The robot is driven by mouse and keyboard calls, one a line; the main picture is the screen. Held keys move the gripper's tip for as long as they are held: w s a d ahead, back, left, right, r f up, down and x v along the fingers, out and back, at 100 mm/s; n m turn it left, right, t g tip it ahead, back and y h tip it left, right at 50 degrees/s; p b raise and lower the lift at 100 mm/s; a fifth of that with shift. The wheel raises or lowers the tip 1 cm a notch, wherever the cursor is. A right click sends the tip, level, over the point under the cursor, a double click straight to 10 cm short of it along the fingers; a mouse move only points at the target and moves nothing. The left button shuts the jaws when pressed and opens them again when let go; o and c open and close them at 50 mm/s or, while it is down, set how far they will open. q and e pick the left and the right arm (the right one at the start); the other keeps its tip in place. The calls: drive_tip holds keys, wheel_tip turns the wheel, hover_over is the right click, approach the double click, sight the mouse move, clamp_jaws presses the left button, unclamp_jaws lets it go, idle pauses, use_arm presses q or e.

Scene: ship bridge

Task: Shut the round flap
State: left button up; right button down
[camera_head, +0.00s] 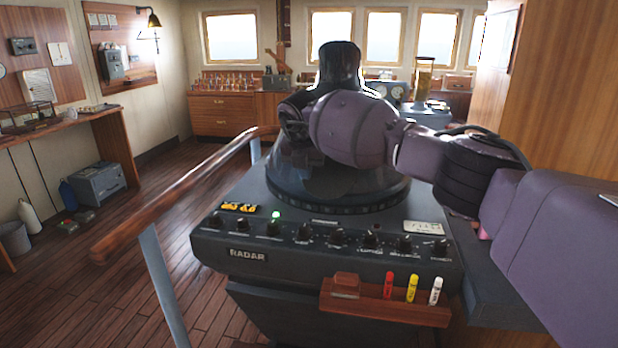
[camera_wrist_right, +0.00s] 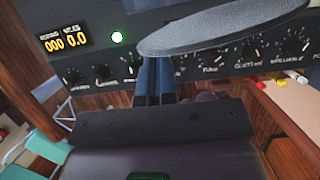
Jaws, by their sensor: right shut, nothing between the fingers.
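A round grey disc, which looks like the round flap (camera_wrist_right: 222,27), reaches in from the top of the right wrist view, in front of the radar panel. I cannot pick it out clearly in the head view, where my right arm covers the middle of the dark radar hood (camera_head: 338,182). My right gripper (camera_wrist_right: 155,78) is shut and empty, its dark fingers close together just left of the disc and partly under its left edge. I cannot tell whether they touch it. In the head view the right hand (camera_head: 294,116) is over the radar, fingers hidden. My left gripper is not in view.
The radar console (camera_head: 248,254) has a row of knobs and a lit green lamp (camera_head: 275,216). A wooden rack (camera_head: 385,305) with red, yellow and white markers is on its front. A wooden handrail (camera_head: 180,192) runs along the left. Open floor lies further left.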

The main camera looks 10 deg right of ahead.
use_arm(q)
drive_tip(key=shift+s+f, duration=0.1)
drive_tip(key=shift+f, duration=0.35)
use_arm(e)
drive_tip(key=shift+w+m, duration=0.5)
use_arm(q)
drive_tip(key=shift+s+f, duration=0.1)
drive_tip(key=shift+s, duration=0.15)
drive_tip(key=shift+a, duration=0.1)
